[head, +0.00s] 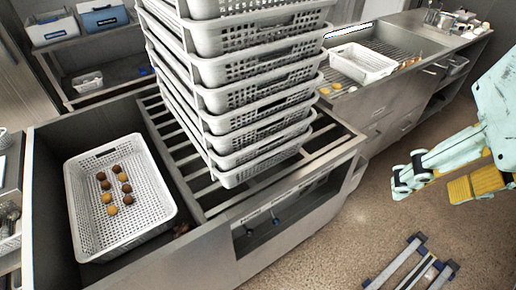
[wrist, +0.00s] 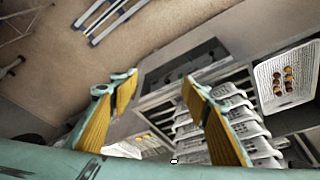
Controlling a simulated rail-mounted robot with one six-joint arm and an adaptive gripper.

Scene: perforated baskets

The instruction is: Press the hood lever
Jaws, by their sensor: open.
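No part is clearly recognisable as the hood lever. A dark recessed panel (head: 284,212) in the front of the metal counter holds small fittings too small to make out. A dark panel (wrist: 182,66) on a metal front also shows in the wrist view. My gripper (head: 408,178), pale teal with yellow finger pads, is at the right of the head view, above the floor and apart from the counter. In the wrist view its two fingers (wrist: 155,90) are spread, with nothing held between them.
A tall stack of white perforated baskets (head: 255,100) stands on the slatted counter. A white basket (head: 85,215) with several brown and yellow balls sits at left. Another white basket (head: 362,63) is on the back counter. A metal frame (head: 412,268) stands on the otherwise open floor.

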